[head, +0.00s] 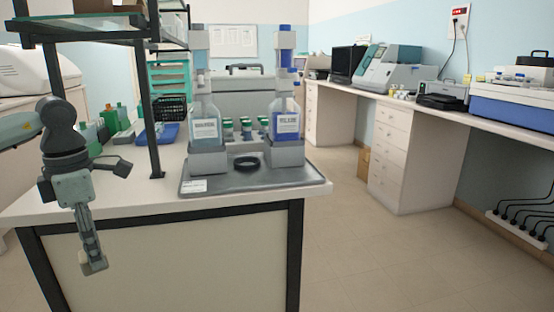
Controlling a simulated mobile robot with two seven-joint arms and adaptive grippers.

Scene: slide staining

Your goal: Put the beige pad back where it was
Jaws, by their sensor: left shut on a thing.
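My left gripper (92,258) hangs down at the left, in front of the near edge of the bench and below its top. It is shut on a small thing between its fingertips. A small beige-grey patch shows there, which fits the beige pad, but the fingers cover most of it and its outline is hard to tell. No other beige pad can be made out. My right gripper is not in view.
A grey tray (225,186) on the bench (120,196) holds two dispenser stands with a clear bottle (205,125) and a blue bottle (284,120), several green-capped vials and a black ring (247,163). A dark shelf post (151,110) rises beside it. Open floor lies right.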

